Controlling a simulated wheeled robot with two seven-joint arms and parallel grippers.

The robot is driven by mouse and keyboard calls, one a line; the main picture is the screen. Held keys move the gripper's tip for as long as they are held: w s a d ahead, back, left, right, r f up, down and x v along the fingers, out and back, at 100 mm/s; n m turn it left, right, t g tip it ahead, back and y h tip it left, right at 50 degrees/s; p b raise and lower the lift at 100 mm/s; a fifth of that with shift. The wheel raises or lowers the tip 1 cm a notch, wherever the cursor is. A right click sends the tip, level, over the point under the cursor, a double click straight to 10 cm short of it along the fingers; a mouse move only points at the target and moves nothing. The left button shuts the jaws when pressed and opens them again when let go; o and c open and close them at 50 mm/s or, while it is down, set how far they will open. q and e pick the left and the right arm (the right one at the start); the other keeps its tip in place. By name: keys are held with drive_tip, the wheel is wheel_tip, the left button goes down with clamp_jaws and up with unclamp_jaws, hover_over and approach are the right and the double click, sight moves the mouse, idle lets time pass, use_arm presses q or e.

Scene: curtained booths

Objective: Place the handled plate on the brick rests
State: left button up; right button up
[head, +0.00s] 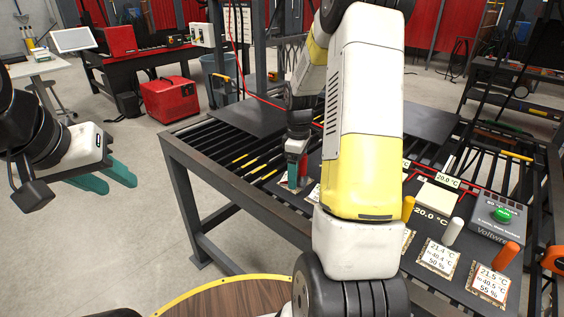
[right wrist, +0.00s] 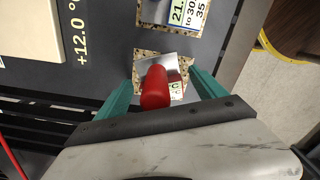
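A shiny metal plate with an upright red handle (right wrist: 155,88) lies on a speckled square pad (right wrist: 146,66) in the right wrist view. My right gripper (right wrist: 162,74) is open, its green fingers on either side of the red handle with gaps showing. My left gripper (head: 118,185) is open and empty, off the bench at left. Other handles are orange (head: 508,256), white (head: 453,231) and yellow (head: 408,208). I cannot tell which surfaces are the brick rests.
A cream block (head: 437,197) lies beside a "20.0 °C" marking. Another cream block (right wrist: 28,28) lies by a "+12.0" marking. A grey box with a green button (head: 503,214) stands at right. The bench (head: 240,182) has bars at its left; open floor lies left of it.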

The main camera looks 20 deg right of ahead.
wheel_tip(320, 180, up, 11)
drive_tip(key=s+a+r+m+t, duration=0.35)
drive_tip(key=s+a+r, duration=0.35)
drive_tip(key=s+r, duration=0.25)
drive_tip(key=s+a+r+m+t+y, duration=0.1)
drive_tip(key=s+a+m, duration=0.1)
drive_tip(key=s, duration=0.4)
drive_tip(key=s+a+m+t+y, duration=0.1)
drive_tip(key=s+a+m, duration=0.2)
drive_tip(key=s, duration=0.3)
drive_tip(key=shift+s+a+r+m+t, duration=0.2)
drive_tip(key=shift+a+r+m+t, duration=0.15)
drive_tip(key=shift+m, duration=0.4)
